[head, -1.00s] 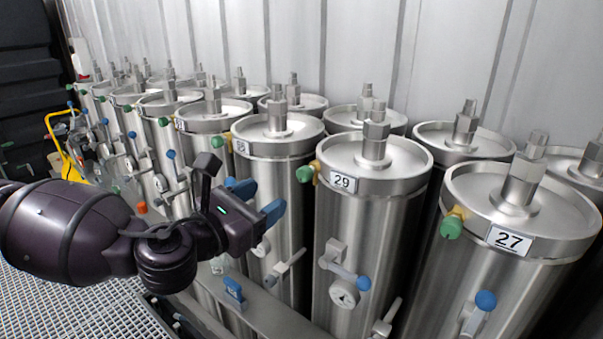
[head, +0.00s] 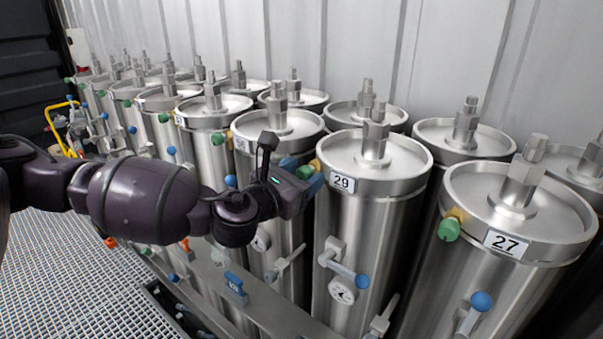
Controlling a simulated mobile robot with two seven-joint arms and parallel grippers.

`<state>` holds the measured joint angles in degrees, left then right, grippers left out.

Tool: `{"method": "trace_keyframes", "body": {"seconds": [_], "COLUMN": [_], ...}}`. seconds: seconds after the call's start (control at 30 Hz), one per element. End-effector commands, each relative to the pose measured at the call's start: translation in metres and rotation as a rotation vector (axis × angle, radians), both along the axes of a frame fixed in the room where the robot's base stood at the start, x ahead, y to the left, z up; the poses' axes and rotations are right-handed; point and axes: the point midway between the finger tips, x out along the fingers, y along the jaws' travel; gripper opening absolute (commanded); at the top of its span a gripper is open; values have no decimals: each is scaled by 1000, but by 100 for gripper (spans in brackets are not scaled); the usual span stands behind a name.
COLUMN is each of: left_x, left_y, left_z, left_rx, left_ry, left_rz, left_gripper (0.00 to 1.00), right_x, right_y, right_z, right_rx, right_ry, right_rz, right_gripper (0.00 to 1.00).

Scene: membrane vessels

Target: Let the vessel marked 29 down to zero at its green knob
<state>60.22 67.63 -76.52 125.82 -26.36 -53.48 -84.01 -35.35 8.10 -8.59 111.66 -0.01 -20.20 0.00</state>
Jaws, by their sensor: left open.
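The vessel marked 29 (head: 375,225) is an upright steel cylinder with a number plate (head: 342,183) below its lid. Its green knob (head: 305,172) sticks out on a yellow fitting left of the plate. My left gripper (head: 303,174) is open, its blue fingertips on either side of the green knob in the picture. I cannot tell whether they touch it. A round dial (head: 342,290) sits lower on the vessel, beside a lever with a blue ball (head: 362,281); the dial's reading is too small to tell. My right gripper is not in view.
The vessel marked 27 (head: 500,285), with its own green knob (head: 449,229), stands close on the right. More vessels stand in rows to the left and behind. A steel beam (head: 270,305) runs along their front. Grating floor (head: 75,280) lies clear at lower left.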

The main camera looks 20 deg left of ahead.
Motion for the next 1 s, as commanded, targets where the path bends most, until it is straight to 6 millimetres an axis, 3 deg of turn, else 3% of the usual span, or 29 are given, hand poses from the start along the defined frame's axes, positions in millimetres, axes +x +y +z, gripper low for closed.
{"method": "trace_keyframes", "body": {"seconds": [0.17, 0.4, 0.5, 1.0], "left_x": [0, 0, 0, 0], "left_y": [0, 0, 0, 1], "left_z": [0, 0, 0, -1], "left_rx": [0, 0, 0, -153], "left_ry": [0, 0, 0, 55], "left_rz": [0, 1, 1, 2], "left_gripper": [55, 18, 8, 8], "right_x": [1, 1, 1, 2], "right_y": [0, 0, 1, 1], "right_z": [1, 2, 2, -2], "right_rx": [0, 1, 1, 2], "right_ry": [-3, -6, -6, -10], "right_rz": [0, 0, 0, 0], "right_gripper": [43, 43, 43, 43]}}
